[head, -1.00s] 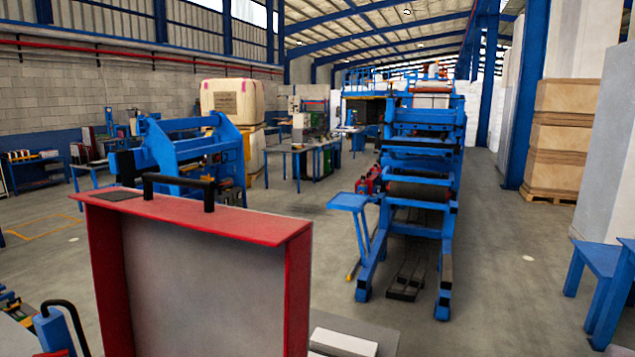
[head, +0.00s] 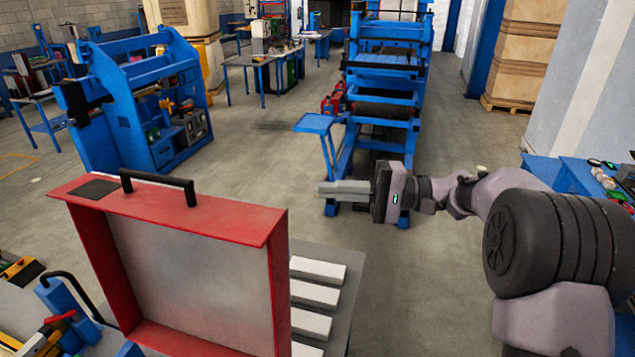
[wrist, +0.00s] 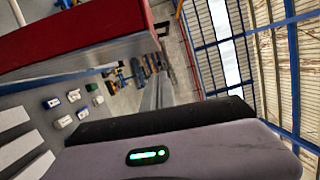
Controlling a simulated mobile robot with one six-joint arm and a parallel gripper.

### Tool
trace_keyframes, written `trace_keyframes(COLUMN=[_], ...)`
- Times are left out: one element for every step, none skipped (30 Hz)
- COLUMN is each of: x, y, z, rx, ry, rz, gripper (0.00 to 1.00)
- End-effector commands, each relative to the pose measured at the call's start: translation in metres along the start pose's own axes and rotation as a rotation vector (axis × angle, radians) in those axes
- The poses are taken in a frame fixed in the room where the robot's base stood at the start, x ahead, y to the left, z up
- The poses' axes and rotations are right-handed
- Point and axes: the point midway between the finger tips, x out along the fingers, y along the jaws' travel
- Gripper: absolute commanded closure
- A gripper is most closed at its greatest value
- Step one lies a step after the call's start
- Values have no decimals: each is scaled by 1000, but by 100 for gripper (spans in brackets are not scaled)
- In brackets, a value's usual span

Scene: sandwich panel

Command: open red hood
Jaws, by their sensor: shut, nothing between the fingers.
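The red hood (head: 185,212) stands raised at the lower left of the head view, its grey inner face toward me. A black handle (head: 158,183) sits on its top edge. In the wrist view the red hood (wrist: 60,35) shows at the upper left, close to the camera. My gripper (head: 322,188) is shut and empty, pointing left. In the head view it appears right of the hood, with a visible gap. Its fingers also show in the wrist view (wrist: 156,92).
White strips (head: 315,295) lie on a grey surface right of the hood. A blue-framed machine (head: 375,120) stands behind my gripper. Another blue machine (head: 140,105) stands behind the hood. A blue table (head: 565,175) with small items is at the right. Open floor (head: 270,130) lies between the machines.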

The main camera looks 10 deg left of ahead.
Motion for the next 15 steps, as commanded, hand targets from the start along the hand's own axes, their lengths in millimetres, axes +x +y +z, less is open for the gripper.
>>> trace_keyframes(x=[11,18,27,33,40,49,56,62,71,77,83,82,83,84,86], y=[-1,-1,-1,-1,-1,-1,-1,-1,-1,-1,-1,-1,-1,0,0], z=[1,1,1,2,1,2,2,2,2,2,2,11,16,20,26], rx=[1,1,0,1,1,1,1,1,2,2,1,3,2,4,4], ry=[-4,-4,-4,-4,-4,-4,-4,-4,-4,-4,-3,-1,-1,-1,-1], rz=[1,1,2,2,3,3,3,3,3,4,4,3,3,4,4], gripper=[100,100,100,100,100,100,100,100,100,100,100,100,100,100,100])
